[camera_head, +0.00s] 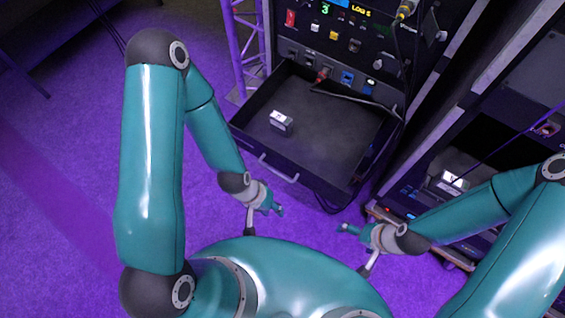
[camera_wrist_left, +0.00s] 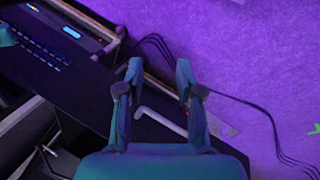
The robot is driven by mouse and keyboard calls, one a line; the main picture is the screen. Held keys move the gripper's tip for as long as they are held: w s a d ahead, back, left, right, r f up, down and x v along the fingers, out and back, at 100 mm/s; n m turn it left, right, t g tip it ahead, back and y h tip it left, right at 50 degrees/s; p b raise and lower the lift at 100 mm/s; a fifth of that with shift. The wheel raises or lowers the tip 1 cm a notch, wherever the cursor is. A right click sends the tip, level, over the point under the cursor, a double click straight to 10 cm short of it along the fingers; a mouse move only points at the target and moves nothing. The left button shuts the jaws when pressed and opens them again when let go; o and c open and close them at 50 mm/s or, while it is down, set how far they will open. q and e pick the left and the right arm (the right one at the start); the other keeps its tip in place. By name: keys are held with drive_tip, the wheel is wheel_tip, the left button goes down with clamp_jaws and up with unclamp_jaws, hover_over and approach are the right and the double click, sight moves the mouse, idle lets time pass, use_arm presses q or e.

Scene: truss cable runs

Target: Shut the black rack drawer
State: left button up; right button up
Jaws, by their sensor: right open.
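The black rack drawer (camera_head: 262,145) is pulled out from the rack in the head view, with its interior visible from above. A pale bar handle (camera_head: 278,169) runs along its front face. My left gripper (camera_head: 275,207) is in front of the drawer, a little below the handle in the picture. In the left wrist view my left gripper (camera_wrist_left: 157,75) has its two fingers apart, with nothing gripped. A pale bar (camera_wrist_left: 162,121) shows between the fingers, probably the drawer handle. My right gripper (camera_head: 345,229) is open and empty, to the right of the drawer front.
A small grey box (camera_head: 281,121) lies in the drawer, and a black cable (camera_head: 350,99) crosses its back right. The rack panel (camera_head: 335,45) with coloured connectors stands above. Another rack (camera_head: 490,150) stands at the right. Purple floor (camera_head: 60,170) is clear at left.

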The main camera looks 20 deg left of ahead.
use_arm(q)
drive_tip(key=c, duration=0.5)
drive_tip(key=shift+s+n, duration=0.45)
drive_tip(key=shift+n, duration=0.55)
clamp_jaws()
drive_tip(key=w+a+r+n+t+y+b, duration=0.1)
drive_tip(key=w+a+r+n+t+b, duration=0.2)
drive_tip(key=a+n+b, duration=0.55)
drive_tip(key=w+a+r+n+t+b, duration=0.2)
drive_tip(key=a+r+n+b, duration=0.3)
drive_tip(key=n+b, duration=0.5)
drive_tip(key=w+a+r+n+t+y+b, duration=0.1)
drive_tip(key=w+a+r+n+t+b, duration=0.15)
drive_tip(key=a+n+b, duration=0.7)
drive_tip(key=n+b, duration=0.1)
drive_tip(key=b, duration=0.1)
approach(240, 133)
drive_tip(key=shift+t, duration=0.35)
drive_tip(key=x, duration=0.3)
drive_tip(key=f+x, duration=0.1)
drive_tip(key=x, duration=0.1)
drive_tip(key=shift+s+f, duration=0.15)
drive_tip(key=shift+s, duration=0.05)
drive_tip(key=shift+w, duration=0.4)
